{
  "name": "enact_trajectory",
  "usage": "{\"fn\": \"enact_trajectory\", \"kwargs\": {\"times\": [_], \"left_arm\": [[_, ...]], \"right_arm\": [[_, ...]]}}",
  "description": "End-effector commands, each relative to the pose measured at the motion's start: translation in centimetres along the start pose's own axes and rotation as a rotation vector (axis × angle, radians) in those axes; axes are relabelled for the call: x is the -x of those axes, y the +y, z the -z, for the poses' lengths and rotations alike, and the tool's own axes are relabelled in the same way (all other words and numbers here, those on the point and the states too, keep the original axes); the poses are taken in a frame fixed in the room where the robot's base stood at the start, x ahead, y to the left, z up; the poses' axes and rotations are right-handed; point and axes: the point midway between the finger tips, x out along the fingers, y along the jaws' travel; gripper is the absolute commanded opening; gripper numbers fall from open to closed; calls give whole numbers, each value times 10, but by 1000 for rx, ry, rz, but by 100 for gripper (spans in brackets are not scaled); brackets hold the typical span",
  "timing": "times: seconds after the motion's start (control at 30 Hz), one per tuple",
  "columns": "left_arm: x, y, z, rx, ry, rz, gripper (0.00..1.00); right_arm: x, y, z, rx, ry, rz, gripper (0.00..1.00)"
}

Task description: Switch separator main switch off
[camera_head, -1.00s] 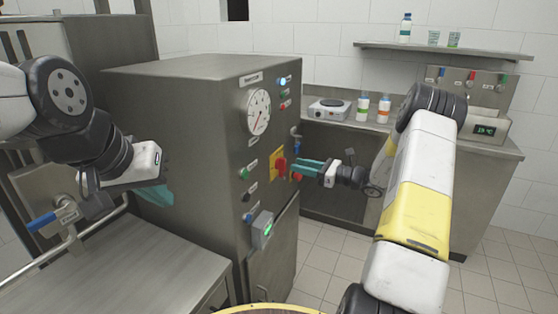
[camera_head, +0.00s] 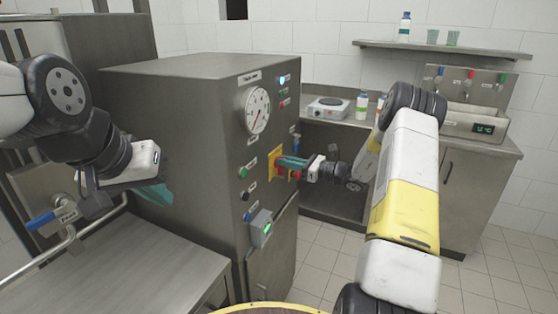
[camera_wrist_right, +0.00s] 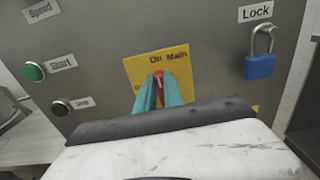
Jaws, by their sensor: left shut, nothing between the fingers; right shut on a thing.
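The separator (camera_head: 185,130) is a grey metal cabinet with a gauge, buttons and lamps on its front panel. Its main switch is a red handle (camera_wrist_right: 159,75) on a yellow plate (camera_wrist_right: 178,66) marked "On" and "Main". My right gripper (camera_head: 283,162) is at the plate in the head view. In the right wrist view its teal fingers (camera_wrist_right: 158,90) are shut on the red handle, hiding most of it. The handle's top points toward the "On" mark. My left gripper (camera_head: 158,195) is shut and empty, left of the cabinet and partly hidden by its own wrist.
A blue padlock (camera_wrist_right: 260,65) hangs right of the plate under a "Lock" label. Start (camera_wrist_right: 34,72) and stop (camera_wrist_right: 61,107) buttons are on the left. A grey box (camera_head: 261,228) sticks out below the switch. A metal table (camera_head: 130,270) stands in front at left.

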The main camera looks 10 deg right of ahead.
Motion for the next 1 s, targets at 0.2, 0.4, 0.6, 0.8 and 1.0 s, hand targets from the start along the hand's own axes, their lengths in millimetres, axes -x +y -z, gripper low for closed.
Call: {"fn": "enact_trajectory", "kwargs": {"times": [0.2,0.4,0.6,0.8,1.0], "left_arm": [[0,0,0,0,0,0,0],[0,0,0,0,0,0,0],[0,0,0,0,0,0,0],[0,0,0,0,0,0,0],[0,0,0,0,0,0,0]], "right_arm": [[0,0,0,15,0,1,0],[1,1,0,88,0,1,0],[1,2,0,235,1,1,0],[1,4,1,422,1,2,0],[1,7,2,611,0,1,0]]}}
